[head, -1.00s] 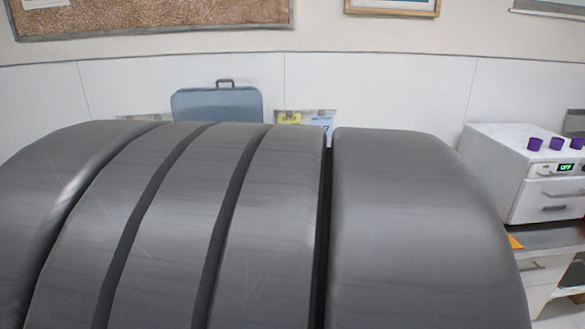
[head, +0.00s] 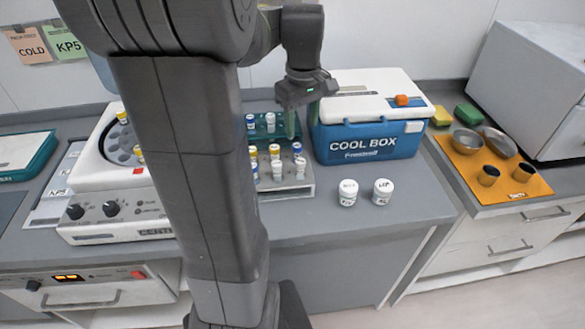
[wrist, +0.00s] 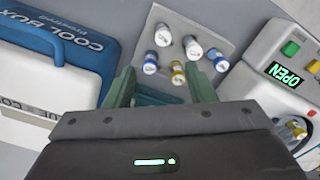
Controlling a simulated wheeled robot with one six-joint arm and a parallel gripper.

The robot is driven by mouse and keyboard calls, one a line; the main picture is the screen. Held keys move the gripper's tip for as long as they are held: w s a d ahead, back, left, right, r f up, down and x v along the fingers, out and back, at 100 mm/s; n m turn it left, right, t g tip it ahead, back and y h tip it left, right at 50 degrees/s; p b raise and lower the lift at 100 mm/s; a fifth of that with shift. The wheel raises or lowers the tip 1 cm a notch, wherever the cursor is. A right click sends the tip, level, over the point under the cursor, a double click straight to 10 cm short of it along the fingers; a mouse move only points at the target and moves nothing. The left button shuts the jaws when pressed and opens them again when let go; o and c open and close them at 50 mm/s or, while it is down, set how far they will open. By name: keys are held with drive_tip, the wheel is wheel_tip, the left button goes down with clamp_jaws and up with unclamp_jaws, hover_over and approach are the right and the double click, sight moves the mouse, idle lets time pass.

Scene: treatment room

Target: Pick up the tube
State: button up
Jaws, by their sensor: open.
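Several small white tubes with blue or yellow caps stand in a grey rack (head: 303,189) on the counter. Two more, a blue-capped tube (head: 251,122) and a white-topped tube (head: 270,122), stand in the teal rear part. Which one is the tube is not clear. My gripper (head: 290,127) is open above the rack's rear, pointing down, beside the cool box. In the wrist view my gripper (wrist: 163,88) has its two green fingers apart. Nothing visible is held.
A blue and white cool box (head: 365,141) stands close right of the rack. Two white jars (head: 348,192) stand in front. An orange mat (head: 465,185) with bowls lies right.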

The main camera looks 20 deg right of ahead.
sight(301, 161)
wheel_tip(301, 161, down, 7)
drive_tip(key=shift+s, duration=0.15)
drive_tip(key=f, duration=0.3)
drive_tip(key=f+p, duration=0.1)
drive_tip(key=f, duration=0.1)
drive_tip(key=shift+s+a+f, duration=0.2)
drive_tip(key=shift+s+f, duration=0.05)
drive_tip(key=shift+f, duration=0.05)
clamp_jaws()
